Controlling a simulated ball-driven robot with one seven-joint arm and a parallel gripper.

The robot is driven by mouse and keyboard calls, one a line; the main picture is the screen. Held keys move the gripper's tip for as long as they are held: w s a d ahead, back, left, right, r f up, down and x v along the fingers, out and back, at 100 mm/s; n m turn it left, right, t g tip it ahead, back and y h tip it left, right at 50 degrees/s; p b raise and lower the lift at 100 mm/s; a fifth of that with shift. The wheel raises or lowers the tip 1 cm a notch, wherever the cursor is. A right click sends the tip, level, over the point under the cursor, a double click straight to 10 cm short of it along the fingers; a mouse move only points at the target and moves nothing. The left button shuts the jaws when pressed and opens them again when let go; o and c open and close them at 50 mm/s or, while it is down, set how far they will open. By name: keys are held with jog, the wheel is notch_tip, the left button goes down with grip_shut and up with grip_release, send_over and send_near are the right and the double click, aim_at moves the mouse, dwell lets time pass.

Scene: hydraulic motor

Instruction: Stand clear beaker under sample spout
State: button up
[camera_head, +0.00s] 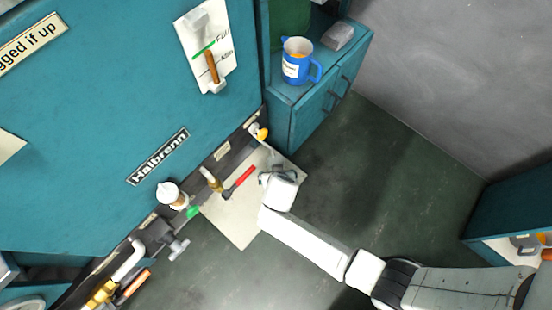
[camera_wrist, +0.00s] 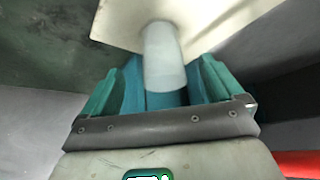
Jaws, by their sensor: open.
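The clear beaker (camera_wrist: 163,50) shows in the wrist view as a pale, translucent cylinder against a cream board (camera_wrist: 220,20). It lies between the teal fingers of my gripper (camera_wrist: 160,82), which are open around it; I cannot tell whether either finger touches it. In the head view my gripper (camera_head: 265,179) is low over the right part of the cream board (camera_head: 236,222), and the beaker is mostly hidden there. A small outlet with a yellow knob (camera_head: 262,134) on the machine's lower rail may be the sample spout; no readable label confirms this.
A red-handled brass valve (camera_head: 240,181), a white-capped fitting (camera_head: 170,193) and a grey tap (camera_head: 179,248) stick out along the teal machine's (camera_head: 100,110) rail. A blue mug (camera_head: 298,70) stands on a teal cabinet (camera_head: 285,98). Green floor (camera_head: 350,170) is clear at right.

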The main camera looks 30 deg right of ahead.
jog(key=s+a+p, duration=0.1)
jog(key=s+a, duration=0.3)
jog(key=s, duration=0.4)
jog(key=s+d+r+n+g+y, duration=0.1)
jog(key=s+d+r, duration=0.2)
jog(key=r, duration=0.4)
jog(key=s+d+r+n+g, duration=0.2)
jog(key=s+d+r, duration=0.2)
jog(key=d+r, duration=0.2)
jog(key=s+d+r+n+g+y, duration=0.1)
jog(key=s+d+r+n, duration=0.1)
jog(key=d+r, duration=0.3)
notch_tip(320, 180, up, 3)
jog(key=shift+s+r+y, duration=0.2)
jog(key=shift+s+y, duration=0.1)
jog(key=shift+s, duration=0.5)
jog(key=shift+d+f, duration=0.1)
